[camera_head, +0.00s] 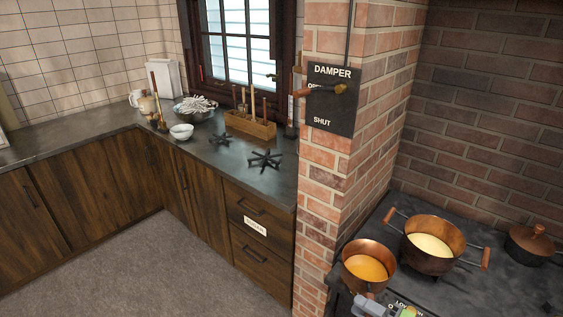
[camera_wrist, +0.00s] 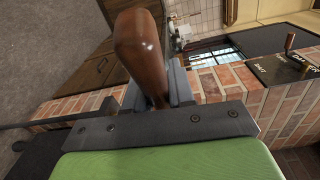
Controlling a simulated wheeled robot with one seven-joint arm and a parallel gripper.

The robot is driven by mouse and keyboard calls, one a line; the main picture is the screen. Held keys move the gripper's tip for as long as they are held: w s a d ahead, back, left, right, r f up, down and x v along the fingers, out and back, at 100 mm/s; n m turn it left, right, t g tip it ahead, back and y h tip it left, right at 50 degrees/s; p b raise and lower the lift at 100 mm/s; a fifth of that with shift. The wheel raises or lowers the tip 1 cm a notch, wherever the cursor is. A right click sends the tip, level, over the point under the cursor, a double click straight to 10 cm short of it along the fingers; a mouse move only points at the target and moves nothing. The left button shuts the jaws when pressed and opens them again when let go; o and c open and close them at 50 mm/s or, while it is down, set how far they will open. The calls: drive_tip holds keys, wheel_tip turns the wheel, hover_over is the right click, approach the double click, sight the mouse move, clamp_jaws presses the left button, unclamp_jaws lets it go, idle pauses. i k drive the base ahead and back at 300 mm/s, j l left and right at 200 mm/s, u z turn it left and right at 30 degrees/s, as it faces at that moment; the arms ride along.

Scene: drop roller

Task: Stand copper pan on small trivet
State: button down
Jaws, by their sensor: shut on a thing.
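The copper pan (camera_head: 351,275) holds an orange filling and is at the bottom of the head view, level, over the front left edge of the stove. My gripper (camera_head: 371,299) is at its near side, partly cut off by the frame. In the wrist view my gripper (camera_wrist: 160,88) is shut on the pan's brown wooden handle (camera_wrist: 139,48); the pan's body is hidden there. I cannot tell whether the pan touches the stove. The small trivet (camera_head: 221,138) is a black star shape, bare, on the dark counter near the window. A larger black trivet (camera_head: 265,160) lies in front and right of it.
A two-handled copper pot (camera_head: 443,264) with pale contents and a lidded copper pot (camera_head: 530,246) stand on the stove (camera_head: 470,292). A brick pillar (camera_head: 327,180) separates stove and counter (camera_head: 245,181). White bowls (camera_head: 181,132) and a wooden utensil box (camera_head: 250,126) stand near the small trivet.

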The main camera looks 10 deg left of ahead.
sight(209, 142)
drive_tip(key=i+j, duration=0.15)
drive_tip(key=j, duration=0.25)
drive_tip(key=i+j, duration=0.1)
drive_tip(key=j, duration=0.25)
drive_tip(key=i+j, duration=0.15)
drive_tip(key=j, duration=0.25)
drive_tip(key=i+j, duration=0.1)
drive_tip(key=j, duration=0.25)
drive_tip(key=i+j, duration=0.15)
drive_tip(key=j, duration=0.25)
drive_tip(key=i+j, duration=0.1)
drive_tip(key=j, duration=0.25)
drive_tip(key=i+j, duration=0.15)
drive_tip(key=j, duration=0.25)
drive_tip(key=i+j, duration=0.1)
drive_tip(key=j, duration=0.25)
